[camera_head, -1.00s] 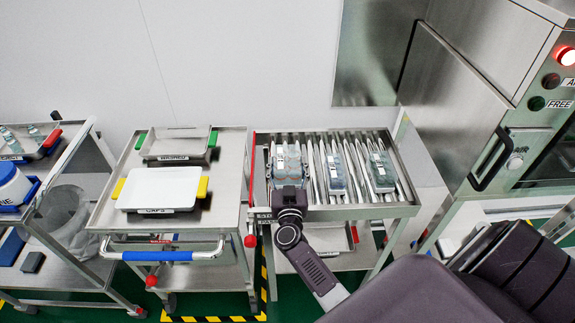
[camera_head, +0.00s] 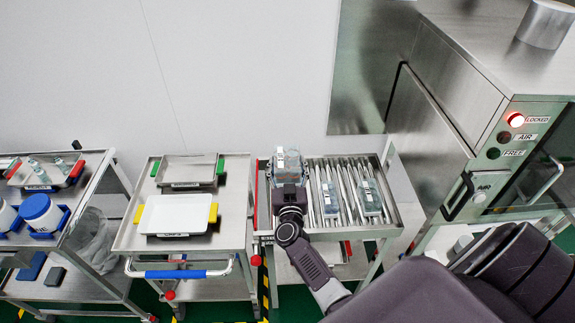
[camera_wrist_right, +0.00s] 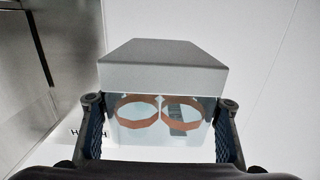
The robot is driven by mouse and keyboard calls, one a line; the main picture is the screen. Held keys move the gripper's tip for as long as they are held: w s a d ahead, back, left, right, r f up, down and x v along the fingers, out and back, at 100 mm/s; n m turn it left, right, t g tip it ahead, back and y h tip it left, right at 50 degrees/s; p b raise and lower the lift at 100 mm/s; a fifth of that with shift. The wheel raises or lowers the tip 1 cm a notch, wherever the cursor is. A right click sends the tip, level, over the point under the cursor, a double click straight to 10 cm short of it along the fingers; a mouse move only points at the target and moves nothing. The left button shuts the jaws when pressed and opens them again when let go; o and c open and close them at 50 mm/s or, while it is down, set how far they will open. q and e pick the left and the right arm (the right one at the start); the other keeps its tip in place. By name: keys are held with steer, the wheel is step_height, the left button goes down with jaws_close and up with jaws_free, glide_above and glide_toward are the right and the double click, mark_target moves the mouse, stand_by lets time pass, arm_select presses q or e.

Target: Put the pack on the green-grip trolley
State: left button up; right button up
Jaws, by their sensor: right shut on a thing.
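A clear pack with grey parts (camera_head: 286,161) is in my right gripper (camera_head: 290,183), at the left end of the roller table. In the right wrist view the fingers of my right gripper (camera_wrist_right: 161,130) close on both sides of the pack (camera_wrist_right: 160,68); two orange-brown rings show in it. A steel trolley (camera_head: 131,239) stands left of the roller table, with a blue handle grip (camera_head: 175,274). On it a tray with green grips (camera_head: 187,170) lies at the back. No trolley with a green handle grip shows. My left gripper is not in view.
A white-topped tray with yellow grips (camera_head: 178,214) takes the trolley's front half. Two more packs (camera_head: 329,199) (camera_head: 371,198) lie on the roller table (camera_head: 382,231). Another trolley with blue-lidded tubs (camera_head: 38,207) is at far left. The washer (camera_head: 455,120) shows a red LOCKED lamp.

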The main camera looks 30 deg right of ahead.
steer(key=shift+r+p, duration=0.9)
steer(key=shift+r, duration=0.45)
